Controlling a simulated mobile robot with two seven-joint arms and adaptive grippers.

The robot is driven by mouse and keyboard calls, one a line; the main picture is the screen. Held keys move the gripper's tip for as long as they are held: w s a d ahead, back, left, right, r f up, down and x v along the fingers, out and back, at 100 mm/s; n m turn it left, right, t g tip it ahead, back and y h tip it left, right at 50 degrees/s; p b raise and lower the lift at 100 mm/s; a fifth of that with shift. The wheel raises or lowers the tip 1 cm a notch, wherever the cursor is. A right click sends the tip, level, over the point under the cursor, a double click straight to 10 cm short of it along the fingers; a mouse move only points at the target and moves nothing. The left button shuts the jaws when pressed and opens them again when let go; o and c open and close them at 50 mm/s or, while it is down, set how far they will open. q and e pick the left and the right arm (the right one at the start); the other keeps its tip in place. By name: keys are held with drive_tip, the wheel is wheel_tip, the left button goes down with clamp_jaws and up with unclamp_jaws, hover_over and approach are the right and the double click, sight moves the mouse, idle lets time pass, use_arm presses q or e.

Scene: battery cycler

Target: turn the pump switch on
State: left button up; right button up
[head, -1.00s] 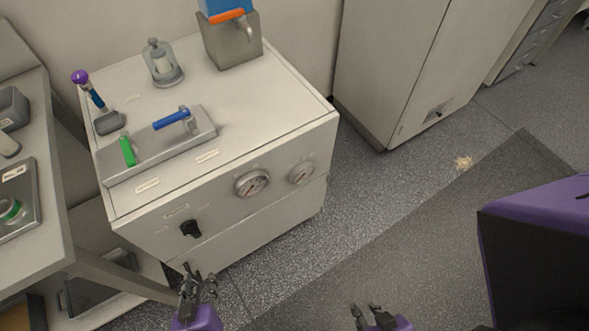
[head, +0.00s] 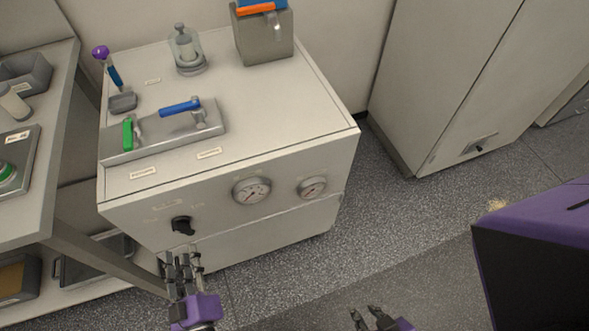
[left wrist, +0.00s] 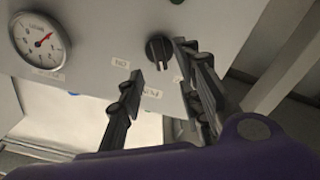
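The pump switch, a black rotary knob (head: 182,225), sits on the front panel of the white cabinet (head: 285,225). It also shows in the left wrist view (left wrist: 160,48), with small labels on the panel near it. My left gripper (head: 183,258) is just below and in front of the knob in the head view. In the left wrist view its fingers (left wrist: 163,63) are spread, with nothing between the tips; the knob lies beyond, nearer the right-hand finger. Contact cannot be told. My right gripper (head: 366,313) is at the bottom edge, empty, its fingers apart.
Two round gauges (head: 252,191) (head: 312,187) are on the same panel. On the cabinet top are a blue lever (head: 179,108), a green lever (head: 128,133) and a metal box (head: 264,40). A bench (head: 40,215) stands close on the left.

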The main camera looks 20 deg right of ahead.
sight(181, 232)
use_arm(q)
drive_tip(key=w, duration=0.6)
drive_tip(key=shift+w+d, duration=0.1)
drive_tip(key=shift+w, duration=0.25)
clamp_jaws()
